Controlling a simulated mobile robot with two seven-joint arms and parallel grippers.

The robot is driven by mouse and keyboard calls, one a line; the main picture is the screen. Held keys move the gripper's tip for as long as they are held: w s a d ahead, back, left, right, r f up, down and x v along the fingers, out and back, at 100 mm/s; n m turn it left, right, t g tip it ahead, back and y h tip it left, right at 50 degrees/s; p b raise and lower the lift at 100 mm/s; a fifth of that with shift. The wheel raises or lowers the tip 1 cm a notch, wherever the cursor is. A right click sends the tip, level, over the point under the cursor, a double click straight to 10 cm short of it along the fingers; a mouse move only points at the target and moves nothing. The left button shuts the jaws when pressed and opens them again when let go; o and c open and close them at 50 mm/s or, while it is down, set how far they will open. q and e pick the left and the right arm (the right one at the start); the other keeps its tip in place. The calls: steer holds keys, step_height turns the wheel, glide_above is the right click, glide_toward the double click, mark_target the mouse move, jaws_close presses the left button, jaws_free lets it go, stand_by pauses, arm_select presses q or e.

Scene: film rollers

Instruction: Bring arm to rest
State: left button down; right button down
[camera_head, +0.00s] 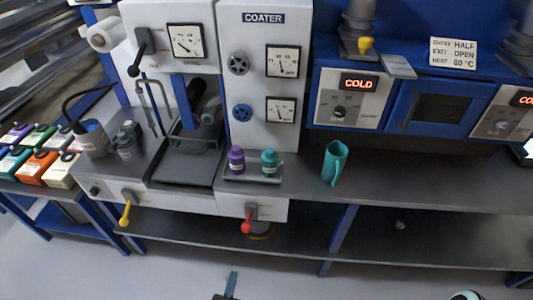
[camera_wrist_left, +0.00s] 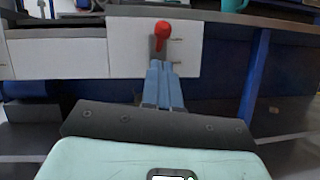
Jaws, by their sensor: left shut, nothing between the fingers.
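My left gripper (camera_head: 231,280) shows at the bottom edge of the head view, low in front of the bench. In the left wrist view its two blue fingers (camera_wrist_left: 162,88) are together with nothing between them. Beyond the fingertips is a red-handled lever (camera_wrist_left: 162,35) on the white front panel; the lever also shows in the head view (camera_head: 247,223). In the head view the gripper is apart from the lever and bench. My right gripper is not in view; a small pale piece at the bottom right seems part of my own body.
The coater (camera_head: 265,60) stands behind a small tray (camera_head: 253,180) with a purple and a teal bottle. A teal jug (camera_head: 334,163) stands on the grey bench. A yellow-handled lever (camera_head: 126,214) sticks out at the left. A lower shelf (camera_head: 400,245) runs under the bench; the floor in front is clear.

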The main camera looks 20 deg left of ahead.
arm_select(q)
steer(key=s+d+r+m+g+h, duration=0.25)
steer(key=d+m+g+h, duration=0.4)
steer(key=d+h, duration=0.4)
steer(key=s+d+r+m+g+h, duration=0.1)
steer(key=s+d+m+g+h, duration=0.4)
steer(key=d+m+h, duration=0.5)
steer(key=s+d+f+m+g, duration=0.1)
steer(key=s+f+m+g, duration=0.15)
steer(key=s+g, duration=0.3)
steer(key=s+d+f+m+g, duration=0.1)
steer(key=s+m+g, duration=0.3)
steer(key=g, duration=0.3)
steer(key=s+a+f+m+g+y+p, duration=0.1)
steer(key=s+a+f+m+g+y, duration=0.35)
steer(key=y, duration=0.35)
steer(key=w+a+f+m+t+y, duration=0.1)
steer(key=w+a+m+t+y, duration=0.2)
steer(key=w+a+t+y, duration=0.2)
steer(key=shift+w+a+f+m+y, duration=0.35)
steer(key=shift+w+a+y, duration=0.45)
steer(key=shift+a, duration=0.45)
